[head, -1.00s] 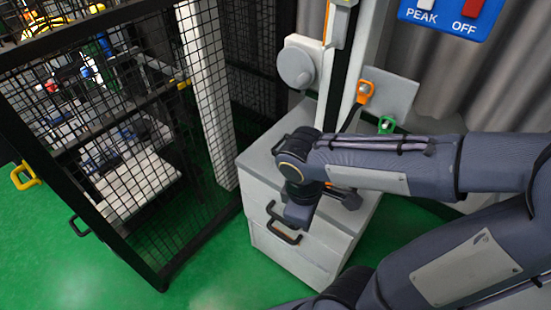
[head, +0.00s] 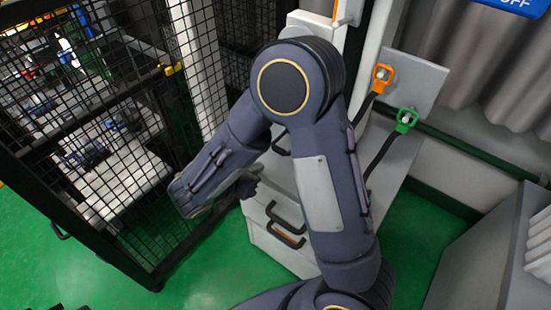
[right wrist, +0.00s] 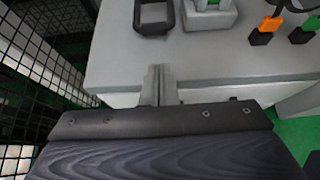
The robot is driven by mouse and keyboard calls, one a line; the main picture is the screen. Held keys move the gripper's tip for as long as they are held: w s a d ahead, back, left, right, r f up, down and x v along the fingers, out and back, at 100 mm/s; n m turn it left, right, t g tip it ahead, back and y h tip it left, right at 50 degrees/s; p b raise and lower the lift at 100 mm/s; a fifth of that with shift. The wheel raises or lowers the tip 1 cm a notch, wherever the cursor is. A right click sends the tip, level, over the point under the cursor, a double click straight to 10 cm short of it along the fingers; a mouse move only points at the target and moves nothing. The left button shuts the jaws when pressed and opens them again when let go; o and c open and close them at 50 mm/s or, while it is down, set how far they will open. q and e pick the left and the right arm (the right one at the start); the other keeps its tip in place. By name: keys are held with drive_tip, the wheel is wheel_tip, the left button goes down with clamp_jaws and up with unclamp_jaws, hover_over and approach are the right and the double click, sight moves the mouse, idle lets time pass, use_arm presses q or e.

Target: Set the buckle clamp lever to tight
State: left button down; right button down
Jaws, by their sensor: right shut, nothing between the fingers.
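I cannot make out a buckle clamp lever for certain in either view. My right gripper (right wrist: 160,84) is shut and empty, in front of the edge of a light grey cabinet top (right wrist: 240,62). In the head view my right gripper (head: 246,186) shows small and dark beside the cabinet (head: 286,258), partly hidden by my own arm. In the right wrist view a black frame-shaped part (right wrist: 153,27) and a grey block (right wrist: 207,18) with a green part stand on the top, beyond the fingers. My left gripper is not in view.
A black mesh fence (head: 120,130) stands close on the left. A grey box (head: 480,250) stands at the right. Green floor is clear between.

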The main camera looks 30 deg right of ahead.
sight(275, 167)
drive_tip(key=x, duration=1)
drive_tip(key=shift+b, duration=0.35)
drive_tip(key=shift+r+g+y+p, duration=0.4)
drive_tip(key=shift+r+y+p, duration=0.55)
drive_tip(key=shift+p, duration=0.8)
drive_tip(key=r+y+p, duration=0.1)
drive_tip(key=r+p, duration=0.1)
drive_tip(key=p, duration=0.1)
drive_tip(key=d+r+g+y+p, duration=0.1)
drive_tip(key=r+p, duration=0.1)
drive_tip(key=p, duration=0.2)
drive_tip(key=r+y+p, duration=0.2)
drive_tip(key=p, duration=0.1)
drive_tip(key=shift+w+d+g, duration=0.3)
drive_tip(key=shift+w+d, duration=0.05)
drive_tip(key=shift+w+d+r+p, duration=0.15)
drive_tip(key=shift+d+r+p, duration=0.25)
drive_tip(key=shift+d, duration=0.05)
